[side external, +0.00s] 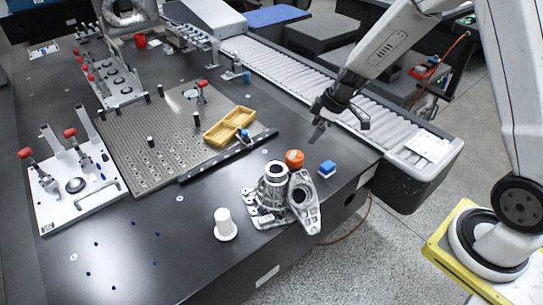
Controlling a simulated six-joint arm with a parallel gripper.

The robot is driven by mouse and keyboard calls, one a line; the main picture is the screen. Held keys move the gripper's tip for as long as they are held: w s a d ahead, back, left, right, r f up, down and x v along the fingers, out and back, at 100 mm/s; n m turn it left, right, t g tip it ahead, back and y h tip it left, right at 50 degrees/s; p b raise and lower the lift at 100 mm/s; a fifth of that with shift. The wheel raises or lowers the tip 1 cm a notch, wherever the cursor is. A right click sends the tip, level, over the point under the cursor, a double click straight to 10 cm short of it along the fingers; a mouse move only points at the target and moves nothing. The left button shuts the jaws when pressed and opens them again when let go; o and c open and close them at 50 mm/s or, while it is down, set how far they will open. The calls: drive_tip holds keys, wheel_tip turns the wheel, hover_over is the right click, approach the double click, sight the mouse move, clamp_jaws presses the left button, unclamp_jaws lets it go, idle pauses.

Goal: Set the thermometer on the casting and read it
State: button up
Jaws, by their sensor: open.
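The grey metal casting (273,187) stands near the front edge of the dark table, with a flat bracket-like part (304,201) leaning at its right. I cannot pick out the thermometer for certain. A round orange object (294,158) sits just behind the casting. A small dark and blue item (243,137) lies at the yellow tray's right end, too small to identify. My gripper (340,126) is open and empty, above the table's right edge, behind and to the right of the casting and apart from it.
A blue block (327,168) is right of the casting; a white cylinder (224,223) is left. The yellow tray (216,134) lies on a perforated plate (150,150). A clamp fixture (72,186) stands left. A roller conveyor (300,77) runs behind. The front-left table is mostly clear.

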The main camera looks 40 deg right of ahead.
drive_tip(key=s+a+r+m+h, duration=0.1)
drive_tip(key=s+a+r+m, duration=0.1)
drive_tip(key=s, duration=0.6)
drive_tip(key=s+a+r+m+h, duration=0.1)
drive_tip(key=s+r+m, duration=0.2)
drive_tip(key=s+m, duration=0.2)
drive_tip(key=s, duration=0.3)
drive_tip(key=shift+s+a+m+g+h, duration=0.3)
drive_tip(key=shift+s+a+g+h, duration=0.05)
drive_tip(key=shift+s+g+h, duration=0.05)
